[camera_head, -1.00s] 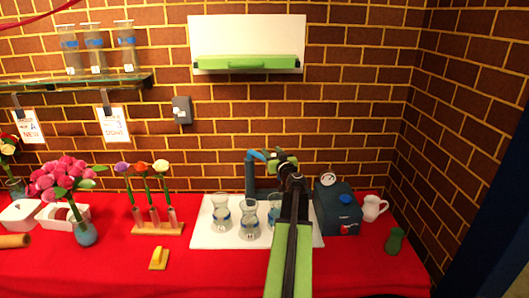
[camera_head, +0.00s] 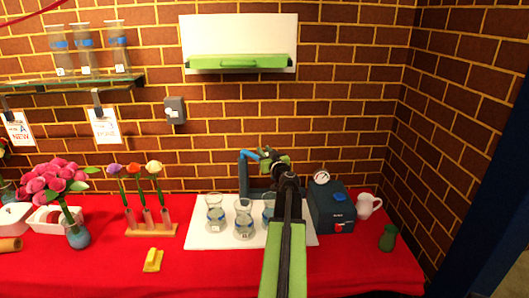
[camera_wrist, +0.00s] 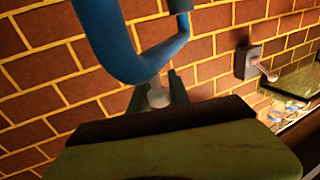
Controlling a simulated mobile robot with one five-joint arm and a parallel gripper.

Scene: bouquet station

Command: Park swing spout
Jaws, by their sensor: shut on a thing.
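The blue swing spout (camera_head: 243,172) rises behind the white board and bends over to the right at its top. In the wrist view the spout (camera_wrist: 120,45) is large and close, with a pale grey nozzle (camera_wrist: 158,95) at its end. My gripper (camera_head: 266,157) is at the spout's free end; in the wrist view my gripper (camera_wrist: 160,98) has its fingers around the nozzle, shut on it. My arm hides part of the spout's surroundings and the board below.
Several glass vases (camera_head: 215,215) stand on the white board (camera_head: 200,240) beneath the spout. A dark blue box (camera_head: 325,212) with a gauge stands close to the right, then a white pitcher (camera_head: 367,206) and a green vase (camera_head: 388,238).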

